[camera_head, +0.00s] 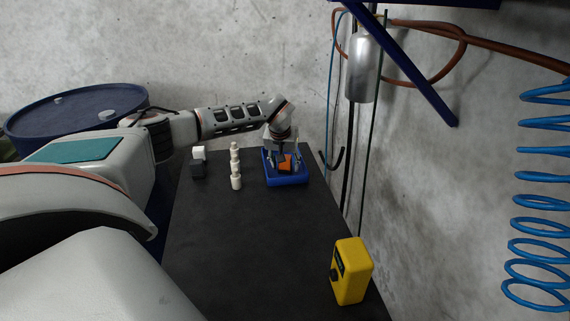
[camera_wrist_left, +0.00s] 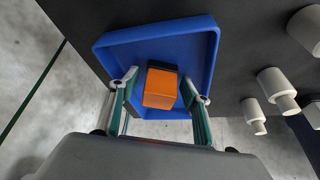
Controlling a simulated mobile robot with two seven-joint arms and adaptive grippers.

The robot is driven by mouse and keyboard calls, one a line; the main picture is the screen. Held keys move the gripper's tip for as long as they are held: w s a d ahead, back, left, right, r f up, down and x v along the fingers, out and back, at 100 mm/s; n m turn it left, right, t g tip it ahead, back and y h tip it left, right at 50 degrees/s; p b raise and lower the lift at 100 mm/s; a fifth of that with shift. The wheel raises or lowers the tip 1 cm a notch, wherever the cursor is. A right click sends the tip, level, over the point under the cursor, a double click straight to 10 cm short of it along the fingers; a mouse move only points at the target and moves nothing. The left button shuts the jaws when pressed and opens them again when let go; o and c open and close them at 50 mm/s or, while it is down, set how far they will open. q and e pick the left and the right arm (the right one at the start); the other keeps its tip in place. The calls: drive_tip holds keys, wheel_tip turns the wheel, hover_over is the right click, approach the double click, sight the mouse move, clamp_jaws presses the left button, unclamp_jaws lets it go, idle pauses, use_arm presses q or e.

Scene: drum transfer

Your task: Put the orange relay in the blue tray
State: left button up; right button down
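The blue tray (camera_head: 288,182) sits at the far end of the dark table, and it also shows in the left wrist view (camera_wrist_left: 208,50). The orange relay (camera_head: 286,163) is inside the tray; in the left wrist view the relay (camera_wrist_left: 160,86) appears to lie on the tray floor. My left gripper (camera_head: 283,160) is over the tray, pointing down. In the left wrist view its fingers (camera_wrist_left: 160,84) are apart on either side of the relay, with a visible gap at each side. My right gripper is not in view.
Several white cylindrical parts (camera_head: 236,182) stand in a row left of the tray. A white and grey block pair (camera_head: 198,168) is farther left. A yellow box (camera_head: 350,271) stands at the near right edge. The table's middle is clear. Hoses hang along the right wall.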

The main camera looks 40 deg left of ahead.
use_arm(q)
drive_tip(key=shift+r, duration=0.1)
drive_tip(key=shift+r, duration=0.35)
drive_tip(key=p+v, duration=0.1)
drive_tip(key=v, duration=1)
drive_tip(key=shift+s, duration=0.2)
drive_tip(key=shift+d+r, duration=0.1)
